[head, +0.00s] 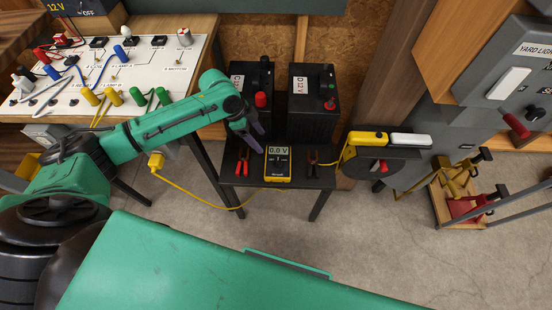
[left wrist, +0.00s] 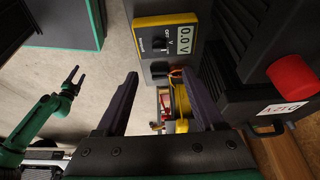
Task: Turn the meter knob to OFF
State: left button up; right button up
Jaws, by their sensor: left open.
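The yellow meter (head: 278,164) lies on the small black table (head: 230,178) and its display reads 0.0 V. In the left wrist view, the meter (left wrist: 167,36) shows a dark knob (left wrist: 158,43) beside the OFF and V labels. I cannot tell which mark the knob points to. My left gripper (head: 252,140) is open and empty, above the table just left of the meter. In the left wrist view its fingers (left wrist: 161,76) are spread, with the meter beyond their tips. My right gripper (left wrist: 73,77) stands well apart, and its jaws look open.
Two black batteries (head: 251,92) (head: 313,105) stand behind the meter. Red clips (head: 243,164) lie left of it and black clips (head: 313,160) right. A cord reel (head: 376,165) is at the right. A panel board (head: 125,70) with plugs is at the left.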

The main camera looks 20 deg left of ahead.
aim_at(278, 161)
pick_arm(q)
jog(key=b+x, duration=0.1)
jog(key=x, duration=1.2)
jog(key=shift+d+f+b, duration=0.2)
jog(key=shift+f+b, duration=0.15)
grip_shut()
